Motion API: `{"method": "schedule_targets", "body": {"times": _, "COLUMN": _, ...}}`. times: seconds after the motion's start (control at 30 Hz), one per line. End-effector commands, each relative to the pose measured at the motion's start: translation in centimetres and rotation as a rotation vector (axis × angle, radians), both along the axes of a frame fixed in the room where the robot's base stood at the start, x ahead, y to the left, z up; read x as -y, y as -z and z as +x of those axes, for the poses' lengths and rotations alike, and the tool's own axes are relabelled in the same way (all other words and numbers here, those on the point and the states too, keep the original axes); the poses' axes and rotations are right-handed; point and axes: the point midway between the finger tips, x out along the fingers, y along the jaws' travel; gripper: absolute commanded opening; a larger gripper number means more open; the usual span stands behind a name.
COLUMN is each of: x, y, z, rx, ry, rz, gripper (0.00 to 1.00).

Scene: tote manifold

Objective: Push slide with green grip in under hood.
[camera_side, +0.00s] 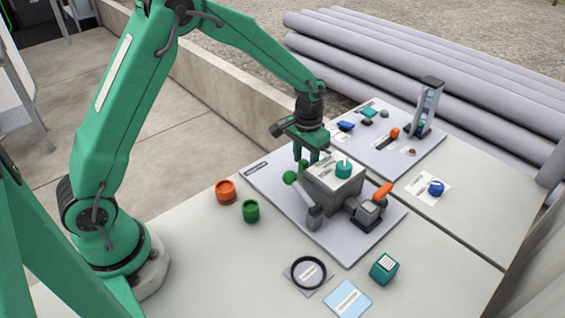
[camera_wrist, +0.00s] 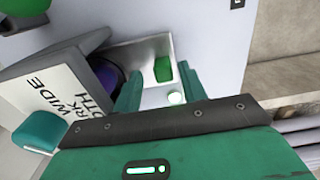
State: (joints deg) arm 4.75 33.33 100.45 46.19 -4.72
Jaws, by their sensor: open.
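A grey box-like hood (camera_side: 330,184) with a lettered top stands on a grey board. It also shows in the wrist view (camera_wrist: 42,88), tilted by the camera's angle. In the wrist view a white tray-like slide (camera_wrist: 152,50) sticks out from under the hood's edge. A green grip (camera_wrist: 162,69) stands at the slide's outer end. My gripper (camera_side: 306,153) is open at the hood's far edge in the side view. In the wrist view its two green fingers (camera_wrist: 160,88) are apart near the grip, with no visible hold on it. The side view hides the slide.
A green ball-ended lever (camera_side: 290,177) stands left of the hood, and a teal knob (camera_side: 344,168) sits on top. An orange-handled part (camera_side: 382,192) is at its right. Orange (camera_side: 226,192) and green (camera_side: 251,211) cups stand on the left.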

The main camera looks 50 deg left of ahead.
Motion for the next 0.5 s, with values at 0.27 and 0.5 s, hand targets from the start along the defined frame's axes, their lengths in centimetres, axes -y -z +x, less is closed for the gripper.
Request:
{"method": "schedule_targets", "body": {"times": 0.27, "x": 0.1, "y": -3.7, "z": 0.1, "rx": 0.006, "ry": 0.001, "rz": 0.0, "gripper": 0.42}}
{"method": "schedule_targets", "body": {"times": 0.5, "x": 0.1, "y": -6.0, "z": 0.1, "rx": 0.005, "ry": 0.001, "rz": 0.0, "gripper": 0.42}}
